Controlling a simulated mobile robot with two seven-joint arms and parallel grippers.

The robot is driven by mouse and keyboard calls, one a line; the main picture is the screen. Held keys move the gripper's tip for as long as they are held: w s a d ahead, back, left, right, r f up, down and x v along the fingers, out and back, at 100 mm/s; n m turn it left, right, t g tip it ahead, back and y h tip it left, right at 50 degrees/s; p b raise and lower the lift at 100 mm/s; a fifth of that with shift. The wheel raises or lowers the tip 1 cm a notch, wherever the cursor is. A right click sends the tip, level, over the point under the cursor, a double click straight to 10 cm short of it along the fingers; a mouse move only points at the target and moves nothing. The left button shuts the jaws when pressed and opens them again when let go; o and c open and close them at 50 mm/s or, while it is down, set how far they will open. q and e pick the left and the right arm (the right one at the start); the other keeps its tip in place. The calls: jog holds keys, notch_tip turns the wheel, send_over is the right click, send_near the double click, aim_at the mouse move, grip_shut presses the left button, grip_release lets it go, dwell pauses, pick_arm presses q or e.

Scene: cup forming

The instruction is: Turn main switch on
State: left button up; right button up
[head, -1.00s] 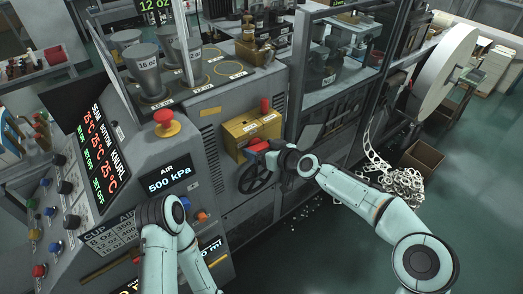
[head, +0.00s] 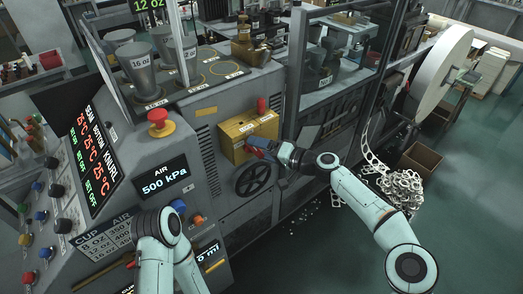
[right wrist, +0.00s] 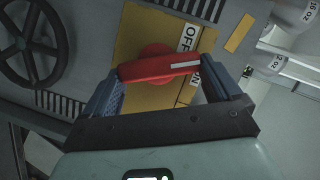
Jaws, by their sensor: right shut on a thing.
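The main switch is a yellow box (head: 236,131) on the machine's side, with a red handle (right wrist: 160,67) on a round red hub (right wrist: 155,50). My right gripper (head: 266,146) is shut on the red handle, with one blue-grey finger at each end of it in the right wrist view (right wrist: 165,85). The handle lies nearly level across that view, a pale mark at its right end. An OFF label (right wrist: 188,37) is above that end, and part of an ON label (right wrist: 196,79) shows below it. My left arm is at the bottom of the head view; its gripper cannot be made out.
A black handwheel (head: 253,180) sits just below the box. A red knob or lamp (head: 262,105) is on top of it. A red mushroom button (head: 158,118) and an air display reading 500 kPa (head: 163,180) are to the left. Open floor (head: 300,255) lies at lower right.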

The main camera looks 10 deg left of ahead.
pick_arm(q)
jog(key=shift+s+f+b, duration=0.45)
jog(key=shift+f+b, duration=0.15)
jog(key=shift+f, duration=0.15)
pick_arm(e)
jog(key=m, duration=0.1)
jog(key=m+y, duration=0.1)
jog(key=m, duration=0.1)
jog(key=m+y, duration=0.1)
jog(key=shift+w+d+f, duration=0.1)
jog(key=shift+w+f, duration=0.05)
jog(key=shift+f, duration=0.15)
pick_arm(q)
jog(key=shift+f, duration=0.1)
pick_arm(e)
jog(key=shift+m, duration=0.5)
jog(key=o, duration=0.7)
jog(key=shift+o, duration=0.2)
jog(key=shift+d, duration=0.1)
